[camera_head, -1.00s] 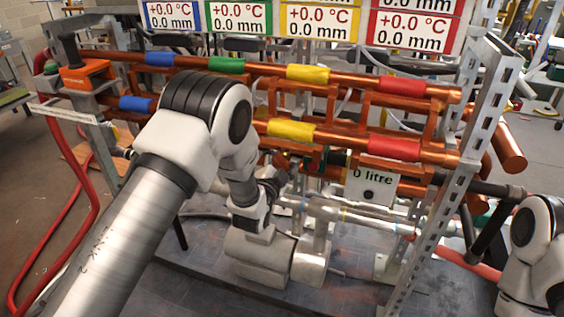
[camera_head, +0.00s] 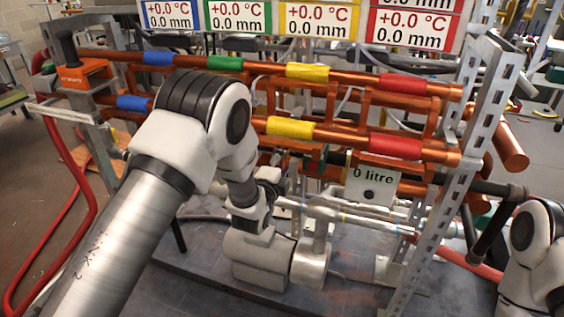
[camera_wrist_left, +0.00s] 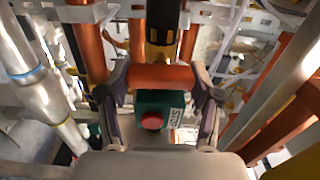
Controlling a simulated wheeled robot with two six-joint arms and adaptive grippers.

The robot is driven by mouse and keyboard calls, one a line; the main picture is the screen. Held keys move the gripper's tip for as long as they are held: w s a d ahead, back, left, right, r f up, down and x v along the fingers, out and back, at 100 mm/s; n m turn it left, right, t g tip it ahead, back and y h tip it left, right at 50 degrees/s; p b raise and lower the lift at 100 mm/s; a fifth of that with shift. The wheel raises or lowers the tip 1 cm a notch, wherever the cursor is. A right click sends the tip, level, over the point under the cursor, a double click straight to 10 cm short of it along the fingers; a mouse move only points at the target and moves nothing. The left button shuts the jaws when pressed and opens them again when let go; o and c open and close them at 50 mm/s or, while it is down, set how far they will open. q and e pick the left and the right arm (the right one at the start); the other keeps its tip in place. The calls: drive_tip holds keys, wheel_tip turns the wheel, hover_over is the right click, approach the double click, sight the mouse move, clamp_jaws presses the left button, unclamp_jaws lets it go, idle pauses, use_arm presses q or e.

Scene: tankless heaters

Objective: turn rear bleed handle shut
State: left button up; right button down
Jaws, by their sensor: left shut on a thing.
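In the left wrist view, my left gripper (camera_wrist_left: 160,86) has its two dark fingers on either side of a short orange bar (camera_wrist_left: 160,76), shut on its ends. The bar lies crosswise in front of a green box with a red button (camera_wrist_left: 151,121) and a label that reads STOP. I cannot tell whether this bar is the rear bleed handle. In the head view my left arm reaches down and under the pipe rack, and its fingers are hidden behind pipes. My right arm shows at the right edge; its gripper is out of the picture.
Orange pipes with coloured bands (camera_head: 307,72) cross above my left wrist. A "0 litre" sign (camera_head: 372,184) hangs to its right. A slotted metal upright (camera_head: 470,150) stands further right. A black handle on an orange bracket (camera_head: 85,73) is at the upper left.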

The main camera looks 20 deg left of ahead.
idle(0.3)
use_arm(q)
drive_tip(key=o, duration=1.2)
drive_tip(key=shift+c, duration=0.2)
drive_tip(key=shift+s, duration=0.1)
drive_tip(key=s, duration=1.2)
drive_tip(key=shift+a, duration=0.2)
drive_tip(key=shift+f, duration=0.1)
